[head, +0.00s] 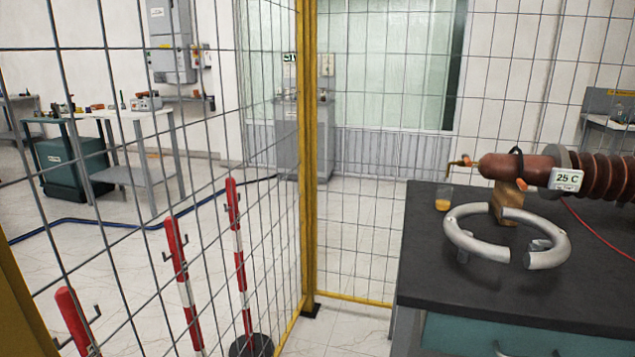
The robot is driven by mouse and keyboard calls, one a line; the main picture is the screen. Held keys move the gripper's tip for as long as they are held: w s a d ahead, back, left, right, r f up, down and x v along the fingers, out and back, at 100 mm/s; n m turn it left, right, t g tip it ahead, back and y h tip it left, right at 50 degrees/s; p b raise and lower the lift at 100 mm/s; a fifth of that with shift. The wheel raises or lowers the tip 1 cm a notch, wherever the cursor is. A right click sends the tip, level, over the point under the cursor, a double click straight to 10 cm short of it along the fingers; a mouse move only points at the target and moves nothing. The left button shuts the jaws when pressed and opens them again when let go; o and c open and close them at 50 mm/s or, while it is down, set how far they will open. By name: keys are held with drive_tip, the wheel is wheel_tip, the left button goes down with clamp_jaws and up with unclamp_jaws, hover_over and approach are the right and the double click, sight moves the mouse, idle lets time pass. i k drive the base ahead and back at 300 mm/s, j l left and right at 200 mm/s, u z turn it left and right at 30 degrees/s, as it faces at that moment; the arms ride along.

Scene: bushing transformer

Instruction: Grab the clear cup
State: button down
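A small clear cup (444,197) stands upright on the dark bench top at the right. Its lower part looks orange or amber, as if it holds some liquid. It stands at the bench's left side, below the thin tip of a red-brown bushing (520,168). My gripper is not in view.
The bench (500,291) has a black top. A split grey metal ring (547,259) lies in front of the cup, and a wooden block (507,201) props the bushing right of it. A wire fence with a yellow post (308,150) stands left of the bench. Red-white poles (238,250) stand behind mesh.

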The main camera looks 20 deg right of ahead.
sight(443, 193)
drive_tip(key=i+l+z, duration=0.35)
drive_tip(key=i+z, duration=0.7)
drive_tip(key=i, duration=0.2)
drive_tip(key=i+l, duration=0.15)
drive_tip(key=l+z, duration=0.05)
drive_tip(key=l, duration=0.05)
